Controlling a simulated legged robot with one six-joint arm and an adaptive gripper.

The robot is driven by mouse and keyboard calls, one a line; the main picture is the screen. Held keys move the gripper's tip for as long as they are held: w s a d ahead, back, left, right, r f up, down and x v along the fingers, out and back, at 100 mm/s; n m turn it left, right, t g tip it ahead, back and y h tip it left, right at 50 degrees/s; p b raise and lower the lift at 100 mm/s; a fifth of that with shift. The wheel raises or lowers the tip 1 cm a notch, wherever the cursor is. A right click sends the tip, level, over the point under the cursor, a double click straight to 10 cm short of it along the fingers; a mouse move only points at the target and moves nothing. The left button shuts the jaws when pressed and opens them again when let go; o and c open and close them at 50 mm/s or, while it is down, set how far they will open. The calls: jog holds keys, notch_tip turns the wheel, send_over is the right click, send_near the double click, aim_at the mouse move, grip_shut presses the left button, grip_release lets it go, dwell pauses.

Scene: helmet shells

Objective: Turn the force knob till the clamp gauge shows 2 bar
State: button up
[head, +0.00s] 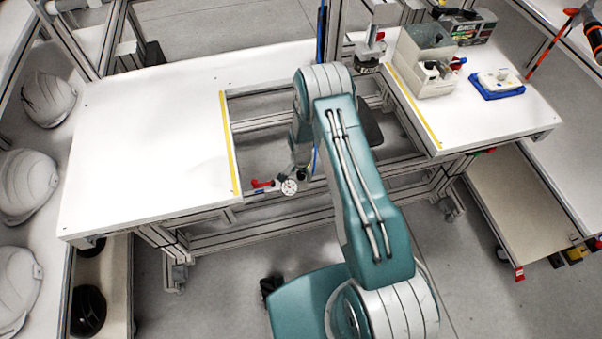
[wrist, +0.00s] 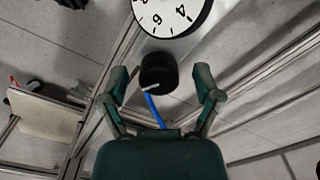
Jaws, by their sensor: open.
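The force knob (wrist: 158,72) is a black round knob with a pale mark, seen in the wrist view just below the gauge. The clamp gauge (wrist: 170,14) has a white dial with black numbers, cut off by the top edge; no needle reading can be made out. In the head view the gauge (head: 289,187) is a small white dial by the frame, and the knob cannot be told apart. My gripper (wrist: 161,85) is open, with one finger on each side of the knob and visible space between. A blue hose (wrist: 154,110) shows below the knob.
A red lever (head: 262,184) sits left of the gauge. The white table (head: 150,140) at left is bare. The right table (head: 480,120) bears a grey device (head: 425,60) and a blue tray (head: 497,93). White helmet shells (head: 25,185) stand at far left.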

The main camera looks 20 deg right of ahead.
grip_shut()
jog(key=c, duration=1.1)
grip_release()
jog(key=shift+n, duration=0.3)
jog(key=n, duration=0.3)
jog(key=shift+n, duration=2.6)
grip_shut()
